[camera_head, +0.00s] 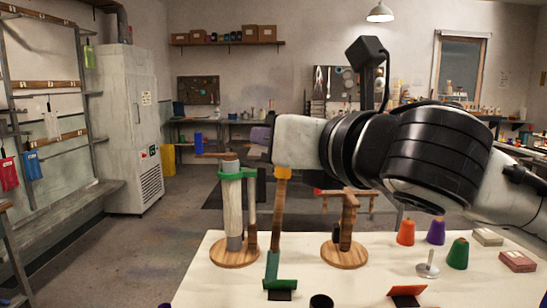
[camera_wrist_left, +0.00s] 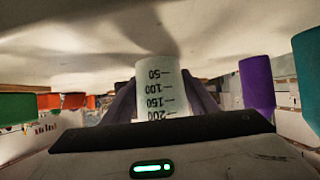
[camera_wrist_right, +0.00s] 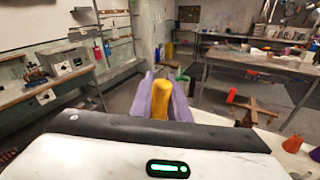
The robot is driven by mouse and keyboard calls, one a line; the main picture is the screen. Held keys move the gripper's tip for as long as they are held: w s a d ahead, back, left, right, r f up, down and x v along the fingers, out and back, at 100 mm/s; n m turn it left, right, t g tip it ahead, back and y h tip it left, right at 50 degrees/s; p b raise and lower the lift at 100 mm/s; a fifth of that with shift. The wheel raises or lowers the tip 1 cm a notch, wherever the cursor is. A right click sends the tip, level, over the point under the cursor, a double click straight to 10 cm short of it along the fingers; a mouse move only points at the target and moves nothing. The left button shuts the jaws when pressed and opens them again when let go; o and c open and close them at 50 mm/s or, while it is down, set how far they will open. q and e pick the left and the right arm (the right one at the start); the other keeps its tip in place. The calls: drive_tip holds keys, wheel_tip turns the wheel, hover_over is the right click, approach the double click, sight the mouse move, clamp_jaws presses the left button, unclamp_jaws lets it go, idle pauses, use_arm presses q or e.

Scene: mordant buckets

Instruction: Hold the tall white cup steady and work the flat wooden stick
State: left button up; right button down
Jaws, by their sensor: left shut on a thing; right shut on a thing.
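The tall white cup (camera_wrist_left: 160,88) shows in the left wrist view, with dark volume marks that read upside down. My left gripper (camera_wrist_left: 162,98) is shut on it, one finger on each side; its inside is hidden. I cannot make out this cup or my left gripper in the head view. My right gripper (camera_head: 281,168) is shut on the yellow-orange end of the flat wooden stick (camera_head: 277,212). That end also shows between the fingers in the right wrist view (camera_wrist_right: 160,100). The stick hangs nearly upright, brown in the middle and green at its lower end.
Wooden stands (camera_head: 235,254) (camera_head: 343,253) rise behind. Orange (camera_head: 406,232), purple (camera_head: 436,232) and green (camera_head: 458,254) cones stand right. A dark round container (camera_head: 321,301) is at the front edge.

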use_arm(q)
drive_tip(key=o, duration=1.1)
